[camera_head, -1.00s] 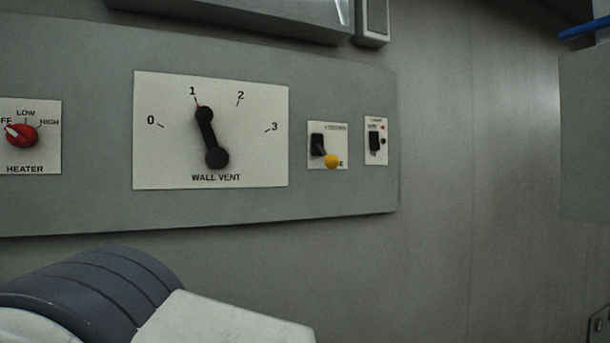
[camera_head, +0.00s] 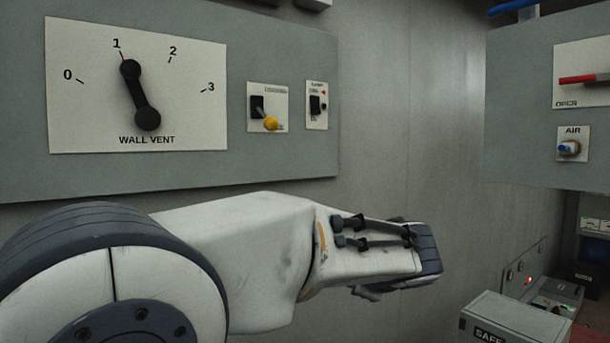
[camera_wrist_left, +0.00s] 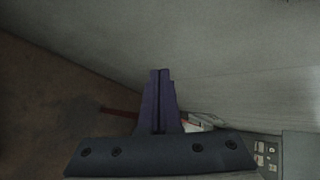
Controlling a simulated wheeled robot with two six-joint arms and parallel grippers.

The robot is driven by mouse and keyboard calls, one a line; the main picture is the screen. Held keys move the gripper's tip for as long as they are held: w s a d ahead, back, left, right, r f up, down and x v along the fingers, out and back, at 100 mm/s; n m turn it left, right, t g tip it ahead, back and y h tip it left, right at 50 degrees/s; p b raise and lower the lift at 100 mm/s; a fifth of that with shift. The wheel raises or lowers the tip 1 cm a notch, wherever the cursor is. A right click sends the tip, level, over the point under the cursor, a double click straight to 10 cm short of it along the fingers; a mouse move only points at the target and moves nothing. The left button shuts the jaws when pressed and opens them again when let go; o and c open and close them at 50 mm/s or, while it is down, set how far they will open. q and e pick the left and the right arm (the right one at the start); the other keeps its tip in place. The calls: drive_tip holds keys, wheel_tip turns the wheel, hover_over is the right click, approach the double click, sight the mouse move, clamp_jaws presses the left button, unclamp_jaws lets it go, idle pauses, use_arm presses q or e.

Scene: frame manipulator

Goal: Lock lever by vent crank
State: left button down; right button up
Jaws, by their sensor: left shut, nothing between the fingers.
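The wall vent crank (camera_head: 140,95) is a black arm on a white plate at the upper left of the head view. Its upper end points near 1 and its round knob is at the lower right. A small lever with a yellow knob (camera_head: 271,123) sits on a white plate to its right, with the knob down. In the left wrist view my left gripper (camera_wrist_left: 160,73) is shut and empty, its fingers together and pointing into open space. In the head view my left arm reaches rightward below the panel, apart from both; the fingers cannot be made out there.
A small black switch (camera_head: 315,104) is right of the lever. A panel with a red handle (camera_head: 583,79) and a blue AIR knob (camera_head: 569,148) stands at the right. A box marked SAFE (camera_head: 515,322) is at the lower right. Bare wall lies between the panels.

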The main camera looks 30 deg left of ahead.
sight(266, 117)
use_arm(q)
drive_tip(key=w+a+r+m+t+y, duration=0.1)
drive_tip(key=w+a+r+m+y, duration=0.1)
drive_tip(key=a+r+y, duration=0.2)
drive_tip(key=w+a+r+m+t+y+b, duration=0.1)
drive_tip(key=a+r+y, duration=0.4)
drive_tip(key=a+r, duration=0.6)
wheel_tip(266, 117, up, 8)
drive_tip(key=shift+w+f+m+t, duration=0.25)
drive_tip(key=shift+w+m+t, duration=0.15)
drive_tip(key=w+a+r+p, duration=0.3)
drive_tip(key=a+r+p, duration=0.1)
drive_tip(key=a+p, duration=0.3)
drive_tip(key=shift+a+r+p, duration=0.35)
drive_tip(key=shift+p, duration=0.05)
drive_tip(key=shift+s, duration=0.15)
drive_tip(key=shift+r, duration=0.1)
